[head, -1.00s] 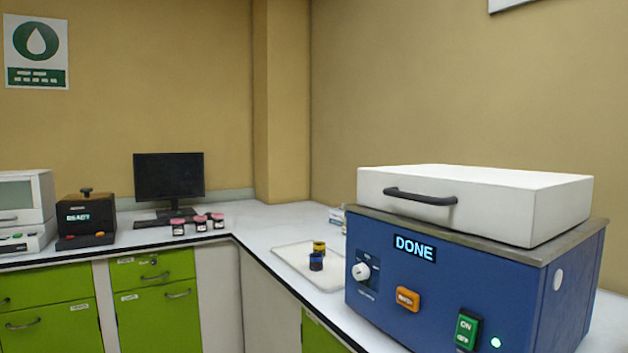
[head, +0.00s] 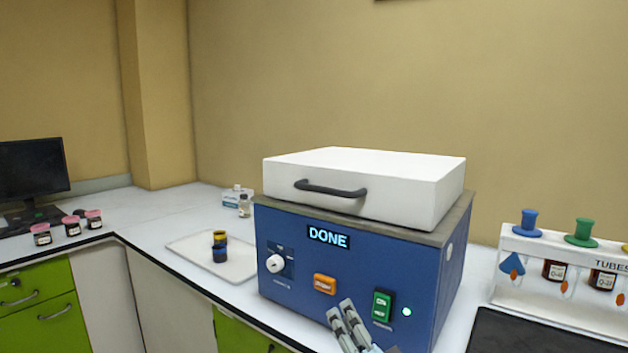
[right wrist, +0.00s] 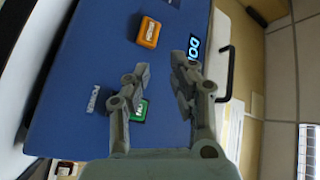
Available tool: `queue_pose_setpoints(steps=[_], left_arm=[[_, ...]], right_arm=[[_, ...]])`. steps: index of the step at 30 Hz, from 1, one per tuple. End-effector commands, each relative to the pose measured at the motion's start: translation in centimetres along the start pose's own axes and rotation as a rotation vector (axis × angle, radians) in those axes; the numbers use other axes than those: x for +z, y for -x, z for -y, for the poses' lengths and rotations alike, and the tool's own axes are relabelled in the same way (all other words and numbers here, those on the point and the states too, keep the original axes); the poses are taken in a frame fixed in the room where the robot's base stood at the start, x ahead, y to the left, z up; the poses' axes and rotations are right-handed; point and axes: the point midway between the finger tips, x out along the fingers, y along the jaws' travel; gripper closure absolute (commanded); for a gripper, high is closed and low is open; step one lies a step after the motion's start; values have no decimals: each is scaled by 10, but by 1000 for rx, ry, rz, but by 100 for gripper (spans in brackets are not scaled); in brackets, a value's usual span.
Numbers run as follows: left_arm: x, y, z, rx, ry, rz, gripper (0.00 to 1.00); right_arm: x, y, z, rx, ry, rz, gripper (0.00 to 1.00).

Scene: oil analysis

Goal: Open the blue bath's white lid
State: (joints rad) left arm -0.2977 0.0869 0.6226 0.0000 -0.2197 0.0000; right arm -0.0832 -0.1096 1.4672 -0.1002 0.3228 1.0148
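The blue bath (head: 345,275) stands on the right-hand bench, its display reading "DONE". Its white lid (head: 370,180) lies flat and closed on top. A black bar handle (head: 331,189) is on the lid's front face. My right gripper (head: 340,312) is in front of the lower part of the bath's front, below the handle. In the right wrist view its two fingers (right wrist: 163,72) are apart with nothing between them. That view also shows the blue front (right wrist: 105,55) turned sideways and the handle (right wrist: 228,72) beyond the fingers. My left gripper is not in view.
The front carries a white knob (head: 276,263), an orange button (head: 325,284) and a green switch (head: 382,305). A white tray (head: 185,245) with small dark jars is to the left. A tube rack (head: 530,285) stands to the right.

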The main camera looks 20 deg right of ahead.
Motion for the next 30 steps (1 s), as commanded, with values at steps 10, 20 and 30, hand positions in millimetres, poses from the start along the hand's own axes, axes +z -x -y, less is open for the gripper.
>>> queue_pose_setpoints(steps=[10,20,30], left_arm=[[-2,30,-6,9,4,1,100],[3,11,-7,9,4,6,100],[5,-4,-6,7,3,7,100]], right_arm=[[-69,-39,125,-206,-97,-144,77],[-78,-81,138,-225,-104,-155,77],[-88,-136,150,-221,-104,-153,77]])
